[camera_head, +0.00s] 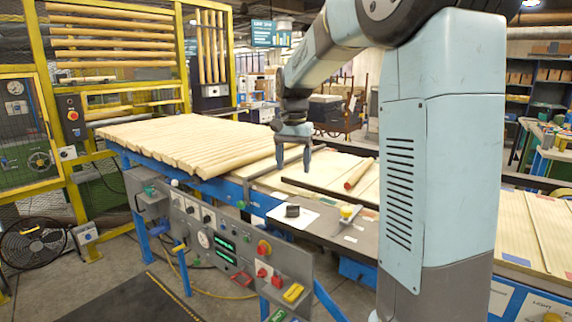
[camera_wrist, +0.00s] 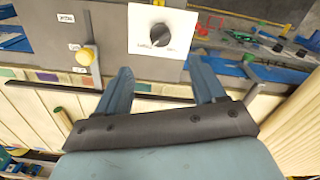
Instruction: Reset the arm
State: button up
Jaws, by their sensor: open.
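My gripper (camera_head: 293,157) is at the end of my light blue arm, above the wooden line near its front edge. Its two fingers are apart, with nothing between them. In the wrist view my gripper (camera_wrist: 165,85) shows two blue fingers spread below a white plate (camera_wrist: 162,30) with a black rotary knob (camera_wrist: 160,35). The same knob (camera_head: 292,211) shows in the head view, below and in front of the fingers. The arm bends over from my tall body column at the right.
Round wooden rods (camera_head: 190,140) lie side by side on the line at left. A red-ended rod (camera_head: 359,173) lies right of the gripper. A dark rail (camera_head: 330,194) runs near the fingers. A yellow-knobbed lever (camera_head: 349,212) stands by the knob. A control panel (camera_head: 225,245) hangs in front.

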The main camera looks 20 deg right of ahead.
jog(key=s+n+t, duration=0.5)
jog(key=s+n, duration=0.2)
jog(key=s, duration=2.1)
jog(key=shift+a+t, duration=0.3)
